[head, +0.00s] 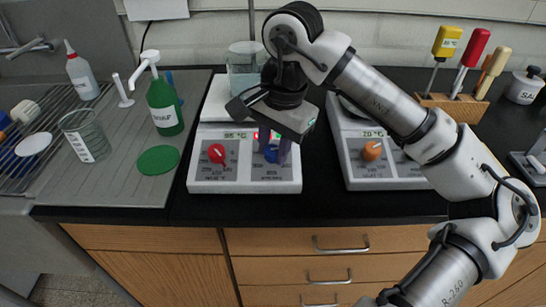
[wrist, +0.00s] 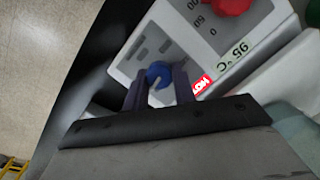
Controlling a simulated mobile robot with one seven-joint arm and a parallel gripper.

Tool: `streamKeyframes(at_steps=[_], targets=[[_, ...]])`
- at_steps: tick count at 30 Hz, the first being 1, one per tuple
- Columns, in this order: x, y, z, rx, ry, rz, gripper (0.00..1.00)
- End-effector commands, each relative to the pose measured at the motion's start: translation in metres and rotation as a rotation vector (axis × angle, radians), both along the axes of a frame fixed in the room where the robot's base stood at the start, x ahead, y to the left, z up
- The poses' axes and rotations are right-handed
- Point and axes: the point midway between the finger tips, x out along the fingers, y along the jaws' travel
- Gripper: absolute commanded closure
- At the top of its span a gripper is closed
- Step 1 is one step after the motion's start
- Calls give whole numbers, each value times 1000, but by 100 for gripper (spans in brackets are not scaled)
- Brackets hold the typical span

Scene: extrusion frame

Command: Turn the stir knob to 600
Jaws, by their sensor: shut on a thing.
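The blue stir knob (head: 271,154) is at the right of the front panel of the left hot plate (head: 245,187). My gripper (head: 271,150) reaches down from above and is shut on this knob, one finger on each side. In the wrist view the blue knob (wrist: 158,72) shows between the two dark fingertips (wrist: 159,84). The fingers and the knob's angle hide most of its scale, so I cannot read its setting. The red knob (head: 217,153) is left of it, and it also shows in the wrist view (wrist: 230,5). The plate's display (wrist: 236,56) reads 95 °C, beside a red HOT label.
A glass beaker (head: 243,68) stands on the left hot plate behind my gripper. A second hot plate with an orange knob (head: 372,150) is to the right. A green bottle (head: 164,107) and a green disc (head: 158,160) are at the left. The black counter front edge is clear.

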Motion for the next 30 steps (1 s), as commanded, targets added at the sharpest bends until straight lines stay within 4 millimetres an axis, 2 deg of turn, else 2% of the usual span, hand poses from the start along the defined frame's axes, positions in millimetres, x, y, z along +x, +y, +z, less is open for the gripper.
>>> streamKeyframes(at_steps=[1, 30], targets=[[0, -1, -6, 9, -4, -45, 96], [-4, -3, -4, 203, -4, -946, 96]])
